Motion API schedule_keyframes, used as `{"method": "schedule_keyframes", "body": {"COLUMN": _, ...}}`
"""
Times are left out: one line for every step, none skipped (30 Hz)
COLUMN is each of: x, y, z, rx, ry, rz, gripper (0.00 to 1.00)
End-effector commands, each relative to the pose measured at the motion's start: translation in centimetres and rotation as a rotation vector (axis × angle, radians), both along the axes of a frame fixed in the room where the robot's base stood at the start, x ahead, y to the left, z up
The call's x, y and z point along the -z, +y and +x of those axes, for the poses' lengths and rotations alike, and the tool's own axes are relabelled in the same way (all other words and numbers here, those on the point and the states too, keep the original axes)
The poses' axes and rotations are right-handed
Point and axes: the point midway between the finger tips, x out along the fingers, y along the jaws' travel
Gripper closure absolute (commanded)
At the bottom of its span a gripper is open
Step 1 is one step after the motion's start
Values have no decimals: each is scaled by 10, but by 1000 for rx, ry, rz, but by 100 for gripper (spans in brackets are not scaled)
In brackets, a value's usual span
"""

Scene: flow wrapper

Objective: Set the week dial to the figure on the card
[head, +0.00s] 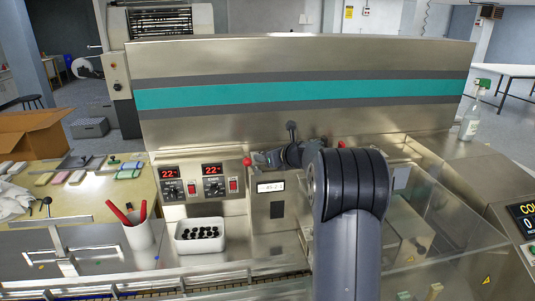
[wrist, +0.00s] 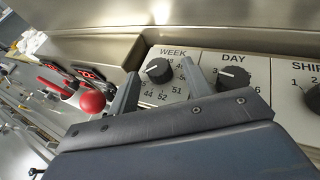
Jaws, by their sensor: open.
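The week dial (wrist: 160,70) is a round black knob with a white pointer mark, on a pale plate lettered WEEK. Its mark points toward the left in the wrist view; the figure it meets is too small to tell. My gripper (wrist: 159,67) is open, with one finger on each side of the dial in the picture. I cannot tell whether either finger touches it. The card (head: 270,186) is a small white label on the machine front in the head view. It seems to read 45-2-1, but the print is blurred. The week dial cannot be made out in the head view.
The day dial (wrist: 234,78) sits close right of the week dial, with the shift dial (wrist: 313,97) beyond. A red ball knob (wrist: 92,102) stands left of my gripper. A white tray of black pieces (head: 200,235) and a cup with red handles (head: 137,232) stand at left.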

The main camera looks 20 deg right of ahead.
Motion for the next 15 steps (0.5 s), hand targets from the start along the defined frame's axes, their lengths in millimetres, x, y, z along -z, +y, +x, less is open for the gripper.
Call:
{"method": "schedule_keyframes", "body": {"x": 0, "y": 0, "z": 1, "rx": 0, "ry": 0, "rz": 0, "gripper": 53}}
{"method": "schedule_keyframes", "body": {"x": 0, "y": 0, "z": 1, "rx": 0, "ry": 0, "rz": 0, "gripper": 53}}
{"method": "schedule_keyframes", "body": {"x": 0, "y": 0, "z": 1, "rx": 0, "ry": 0, "rz": 0, "gripper": 53}}
{"method": "schedule_keyframes", "body": {"x": 0, "y": 0, "z": 1, "rx": 0, "ry": 0, "rz": 0, "gripper": 53}}
{"method": "schedule_keyframes", "body": {"x": 0, "y": 0, "z": 1, "rx": 0, "ry": 0, "rz": 0, "gripper": 53}}
{"method": "schedule_keyframes", "body": {"x": 0, "y": 0, "z": 1, "rx": 0, "ry": 0, "rz": 0, "gripper": 53}}
{"method": "schedule_keyframes", "body": {"x": 0, "y": 0, "z": 1, "rx": 0, "ry": 0, "rz": 0, "gripper": 53}}
{"method": "schedule_keyframes", "body": {"x": 0, "y": 0, "z": 1, "rx": 0, "ry": 0, "rz": 0, "gripper": 55}}
{"method": "schedule_keyframes", "body": {"x": 0, "y": 0, "z": 1, "rx": 0, "ry": 0, "rz": 0, "gripper": 58}}
{"method": "schedule_keyframes", "body": {"x": 0, "y": 0, "z": 1, "rx": 0, "ry": 0, "rz": 0, "gripper": 60}}
{"method": "schedule_keyframes", "body": {"x": 0, "y": 0, "z": 1, "rx": 0, "ry": 0, "rz": 0, "gripper": 63}}
{"method": "schedule_keyframes", "body": {"x": 0, "y": 0, "z": 1, "rx": 0, "ry": 0, "rz": 0, "gripper": 66}}
{"method": "schedule_keyframes", "body": {"x": 0, "y": 0, "z": 1, "rx": 0, "ry": 0, "rz": 0, "gripper": 69}}
{"method": "schedule_keyframes", "body": {"x": 0, "y": 0, "z": 1, "rx": 0, "ry": 0, "rz": 0, "gripper": 71}}
{"method": "schedule_keyframes", "body": {"x": 0, "y": 0, "z": 1, "rx": 0, "ry": 0, "rz": 0, "gripper": 74}}
